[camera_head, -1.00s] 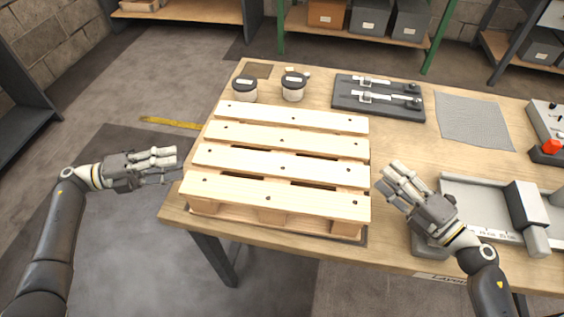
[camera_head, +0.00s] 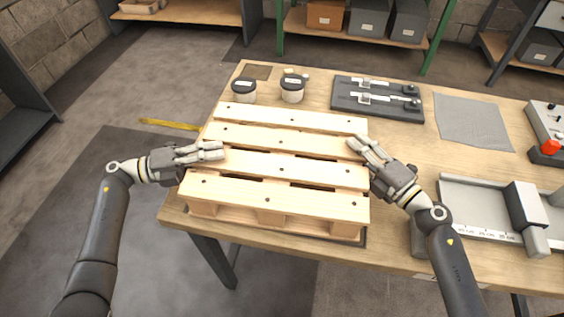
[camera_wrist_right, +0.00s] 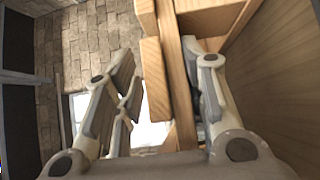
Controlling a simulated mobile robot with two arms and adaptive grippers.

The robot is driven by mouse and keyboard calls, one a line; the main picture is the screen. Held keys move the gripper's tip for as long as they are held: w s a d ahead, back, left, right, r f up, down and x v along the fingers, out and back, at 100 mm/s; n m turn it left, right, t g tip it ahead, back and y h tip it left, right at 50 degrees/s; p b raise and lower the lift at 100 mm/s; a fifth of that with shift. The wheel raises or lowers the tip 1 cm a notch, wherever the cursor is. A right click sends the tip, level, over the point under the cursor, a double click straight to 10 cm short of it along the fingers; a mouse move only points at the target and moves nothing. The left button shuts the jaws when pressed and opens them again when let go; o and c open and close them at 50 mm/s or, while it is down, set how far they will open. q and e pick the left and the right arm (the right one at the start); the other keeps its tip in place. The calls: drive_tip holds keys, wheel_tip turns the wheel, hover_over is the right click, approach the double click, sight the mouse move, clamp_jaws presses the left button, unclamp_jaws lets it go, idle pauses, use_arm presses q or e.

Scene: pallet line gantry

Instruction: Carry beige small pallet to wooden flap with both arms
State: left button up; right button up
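The beige small pallet (camera_head: 265,163) lies flat on the wooden workbench, its slats running left to right. My left gripper (camera_head: 214,151) is at its left side, with the upper fingers over the slat ends; its lower finger is hidden. My right gripper (camera_head: 363,146) is at the right side, with fingers reaching over the right edge. In the right wrist view, the right fingers (camera_wrist_right: 160,95) are spread on either side of the pallet's wood (camera_wrist_right: 172,60), with a gap on the left. I cannot make out a wooden flap with certainty.
Two dark-lidded jars (camera_head: 293,88) stand behind the pallet. A dark clamp plate (camera_head: 378,110) and a grey mat (camera_head: 473,121) lie at the back right. A grey measuring fixture (camera_head: 490,235) sits at the right. A shelf with boxes (camera_head: 368,17) stands behind the bench (camera_head: 420,155).

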use_arm(q)
drive_tip(key=shift+c, duration=0.2)
use_arm(e)
drive_tip(key=shift+c, duration=0.2)
use_arm(q)
clamp_jaws()
use_arm(e)
clamp_jaws()
